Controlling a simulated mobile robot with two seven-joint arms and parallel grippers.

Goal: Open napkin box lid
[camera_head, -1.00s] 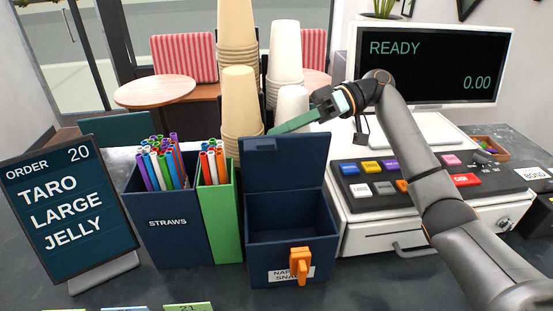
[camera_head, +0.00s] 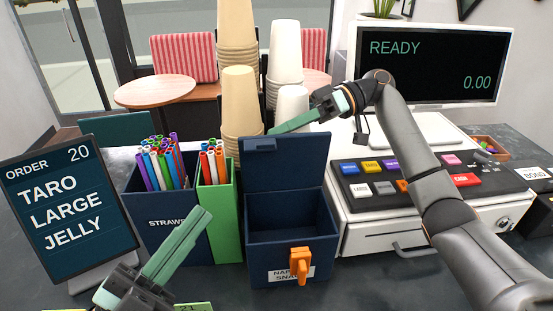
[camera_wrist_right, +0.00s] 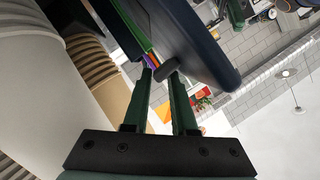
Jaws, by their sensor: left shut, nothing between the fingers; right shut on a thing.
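The napkin box (camera_head: 262,258) is a dark blue box with a white label, partly covered by an orange piece (camera_head: 300,262) on its front. Its lid (camera_head: 285,165) stands upright at the back edge, and the inside looks empty. My right gripper (camera_head: 272,130) reaches in from the right to the lid's top edge, its fingertips partly hidden behind it. In the right wrist view, the right gripper (camera_wrist_right: 160,78) is closed on a small dark tab at the edge of the dark lid (camera_wrist_right: 190,40). My left gripper (camera_head: 204,214) is shut and empty in front of the straw boxes.
A straw box (camera_head: 145,210) and a green box with straws (camera_head: 222,220) stand left of the napkin box. Cup stacks (camera_head: 238,90) rise behind. A cash register (camera_head: 380,230) stands close on the right, and an order sign (camera_head: 65,215) is at left.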

